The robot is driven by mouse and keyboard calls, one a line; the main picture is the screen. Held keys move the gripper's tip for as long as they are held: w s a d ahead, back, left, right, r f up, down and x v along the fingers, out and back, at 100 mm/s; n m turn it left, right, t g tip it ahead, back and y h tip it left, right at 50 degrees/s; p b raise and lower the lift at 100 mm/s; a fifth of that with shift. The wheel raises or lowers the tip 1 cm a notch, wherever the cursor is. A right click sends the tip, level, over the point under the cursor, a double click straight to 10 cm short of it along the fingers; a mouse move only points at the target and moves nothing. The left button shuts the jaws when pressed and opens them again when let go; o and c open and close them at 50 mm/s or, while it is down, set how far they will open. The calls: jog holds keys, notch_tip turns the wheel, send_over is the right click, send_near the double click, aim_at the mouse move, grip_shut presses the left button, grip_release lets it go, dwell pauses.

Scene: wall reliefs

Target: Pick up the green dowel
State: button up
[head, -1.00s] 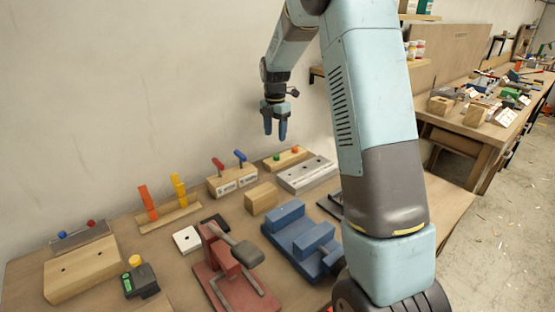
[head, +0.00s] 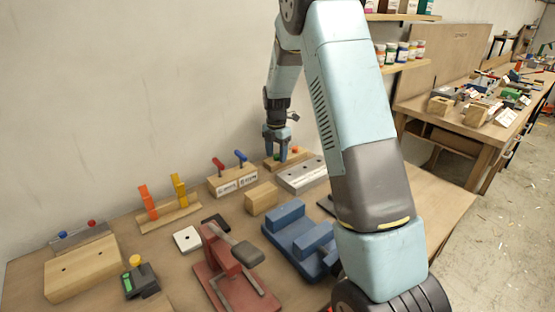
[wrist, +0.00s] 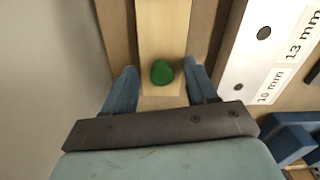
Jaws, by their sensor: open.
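The green dowel (wrist: 162,72) stands in a light wooden block, seen from above in the wrist view as a round green top. My gripper (wrist: 160,88) is open, with one blue finger on each side of the dowel and a gap to both. In the head view my gripper (head: 277,155) points down at the wooden block (head: 300,157) near the wall.
A grey block with labelled holes (head: 302,175) lies close in front of the dowel block. The wall is just behind. A block with red and blue levers (head: 232,181) stands to the left, and a blue vise (head: 300,232) is nearer the front.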

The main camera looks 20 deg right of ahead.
grip_shut()
dwell(0.4)
jog(key=shift+r, duration=0.15)
